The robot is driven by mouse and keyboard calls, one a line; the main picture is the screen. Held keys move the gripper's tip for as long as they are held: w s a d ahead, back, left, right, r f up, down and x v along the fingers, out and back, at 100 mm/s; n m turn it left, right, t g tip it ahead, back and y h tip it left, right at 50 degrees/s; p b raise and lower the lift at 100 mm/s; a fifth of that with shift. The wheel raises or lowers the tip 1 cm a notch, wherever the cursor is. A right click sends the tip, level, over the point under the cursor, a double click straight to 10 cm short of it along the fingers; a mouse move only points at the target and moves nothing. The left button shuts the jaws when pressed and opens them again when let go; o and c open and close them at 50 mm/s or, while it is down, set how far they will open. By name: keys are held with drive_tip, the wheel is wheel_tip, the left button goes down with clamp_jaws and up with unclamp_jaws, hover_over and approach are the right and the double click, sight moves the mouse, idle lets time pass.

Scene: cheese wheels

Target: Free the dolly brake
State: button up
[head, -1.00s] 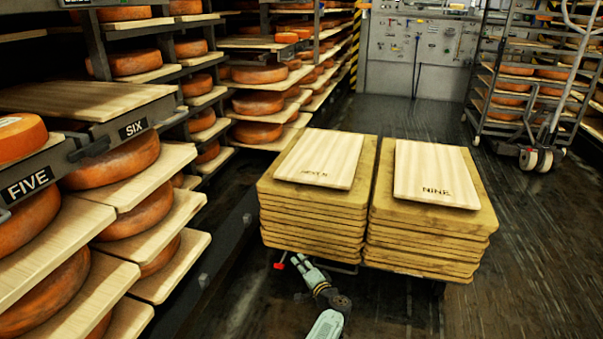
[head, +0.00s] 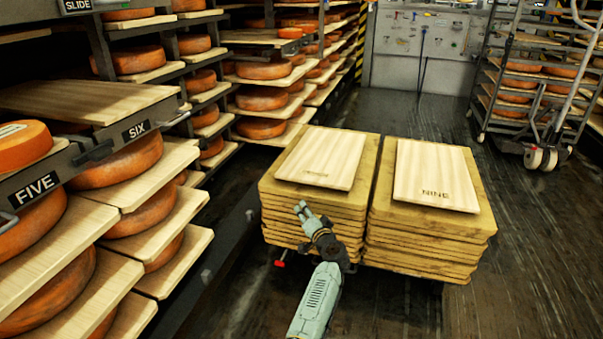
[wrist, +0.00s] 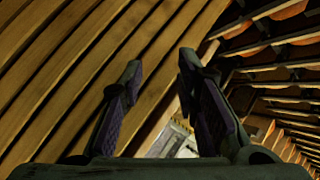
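The dolly carries two stacks of wooden boards, a left stack (head: 312,222) and a right stack (head: 425,240). A small red pedal (head: 280,264), likely the dolly brake, sticks out low at the front left corner under the left stack. The rest of the dolly is mostly hidden below the boards. My gripper (head: 301,208) is raised in front of the left stack, above and to the right of the red pedal and apart from it. In the wrist view my gripper (wrist: 158,75) has its two fingers spread with nothing between them; board edges fill the background.
Shelves with orange cheese wheels (head: 125,160) line the left side, with boards jutting out. A wheeled rack (head: 530,90) and a pallet-jack-like wheel set (head: 541,158) stand at the back right. The dark floor (head: 540,240) right of the dolly is clear.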

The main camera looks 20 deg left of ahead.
wheel_tip(320, 180, up, 14)
drive_tip(key=a+n+t+p, duration=0.1)
drive_tip(key=a+n+p, duration=0.1)
drive_tip(key=shift+t, duration=0.3)
drive_tip(key=shift+a, duration=0.1)
